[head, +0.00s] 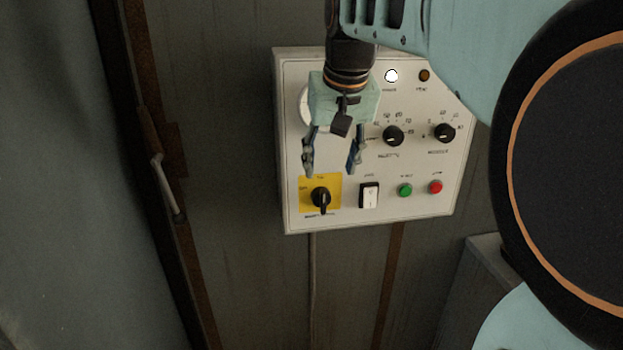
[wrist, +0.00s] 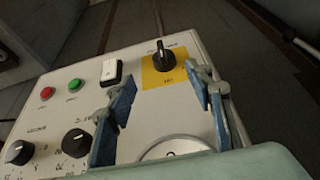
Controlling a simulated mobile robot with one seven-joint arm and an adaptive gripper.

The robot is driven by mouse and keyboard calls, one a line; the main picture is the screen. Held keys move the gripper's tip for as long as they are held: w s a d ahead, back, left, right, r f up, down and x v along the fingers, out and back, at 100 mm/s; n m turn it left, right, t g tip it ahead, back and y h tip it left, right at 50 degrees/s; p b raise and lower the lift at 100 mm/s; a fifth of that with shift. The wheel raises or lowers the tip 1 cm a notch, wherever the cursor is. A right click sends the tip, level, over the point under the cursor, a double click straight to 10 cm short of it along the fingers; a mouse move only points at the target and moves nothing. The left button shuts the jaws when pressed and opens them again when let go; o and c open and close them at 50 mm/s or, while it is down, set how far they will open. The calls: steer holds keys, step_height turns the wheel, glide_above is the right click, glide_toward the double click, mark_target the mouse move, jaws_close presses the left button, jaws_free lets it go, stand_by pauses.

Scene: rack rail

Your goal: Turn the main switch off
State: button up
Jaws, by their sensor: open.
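The main switch is a black rotary knob (head: 321,196) on a yellow square plate (head: 307,205) at the lower left of a white control panel (head: 300,222). Its handle stands about upright in the head view. In the wrist view the knob (wrist: 163,56) is at the top middle, beyond the fingertips. My gripper (head: 332,172) is open and empty, with its fingers pointing down just above the yellow plate in the head view. In the wrist view my gripper (wrist: 163,84) has its fingers apart over the panel face. It does not appear to touch the knob.
Beside the switch are a white rocker switch (head: 369,195), a green button (head: 405,190) and a red button (head: 436,187). Two black dials (head: 393,136) (head: 444,132) sit above them. A lit white lamp (head: 391,76) is at the top. A round gauge is partly hidden behind my gripper.

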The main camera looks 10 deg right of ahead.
mark_target(323, 192)
steer(key=x, duration=1)
steer(key=shift+w+a+f, duration=0.25)
steer(key=shift+w, duration=0.05)
steer(key=c, duration=1.2)
steer(key=shift+o, duration=0.2)
